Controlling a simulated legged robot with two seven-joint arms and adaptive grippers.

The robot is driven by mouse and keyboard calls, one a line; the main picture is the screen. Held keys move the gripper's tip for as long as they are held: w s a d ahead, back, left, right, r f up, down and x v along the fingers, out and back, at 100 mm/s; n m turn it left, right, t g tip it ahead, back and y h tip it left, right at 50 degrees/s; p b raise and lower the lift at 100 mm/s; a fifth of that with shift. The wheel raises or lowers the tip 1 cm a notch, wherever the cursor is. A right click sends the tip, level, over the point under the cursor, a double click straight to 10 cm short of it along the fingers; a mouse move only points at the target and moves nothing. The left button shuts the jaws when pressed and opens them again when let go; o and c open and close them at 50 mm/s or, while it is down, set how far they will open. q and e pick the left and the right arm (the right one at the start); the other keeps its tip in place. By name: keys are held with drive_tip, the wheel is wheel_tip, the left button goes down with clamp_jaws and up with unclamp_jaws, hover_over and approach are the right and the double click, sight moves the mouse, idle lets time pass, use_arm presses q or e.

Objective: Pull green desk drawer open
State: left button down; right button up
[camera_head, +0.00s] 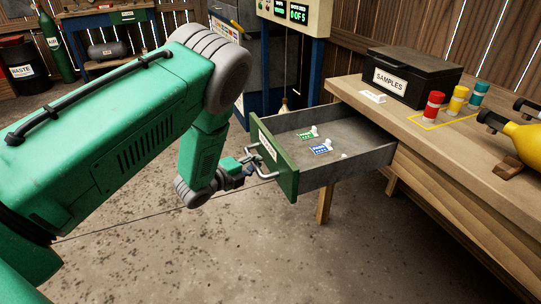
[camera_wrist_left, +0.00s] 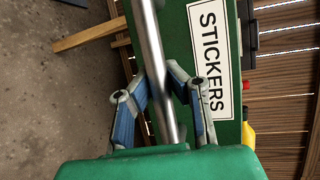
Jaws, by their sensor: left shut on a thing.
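The green-fronted desk drawer (camera_head: 278,166) stands pulled well out of the wooden desk (camera_head: 425,135) in the head view. Sticker sheets (camera_head: 321,149) and small white pieces lie inside it. Its front (camera_wrist_left: 202,15) carries a "STICKERS" label in the left wrist view. A metal bar handle (camera_wrist_left: 152,50) runs along the front. My left gripper (camera_head: 248,168) is at the handle, and in the left wrist view its fingers (camera_wrist_left: 160,100) are shut around the bar. My right gripper is not in view.
On the desk stand a black "SAMPLES" box (camera_head: 410,77), red, yellow and teal cylinders (camera_head: 457,100), and a yellow object (camera_head: 525,142) at the right edge. A blue-framed cabinet (camera_head: 275,60) stands behind the drawer. The concrete floor (camera_head: 200,255) in front is clear.

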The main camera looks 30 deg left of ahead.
use_arm(q)
drive_tip(key=shift+s+a, duration=0.8)
drive_tip(key=shift+s, duration=0.1)
drive_tip(key=shift+d, duration=0.1)
drive_tip(key=c, duration=1.5)
unclamp_jaws()
drive_tip(key=shift+f, duration=0.1)
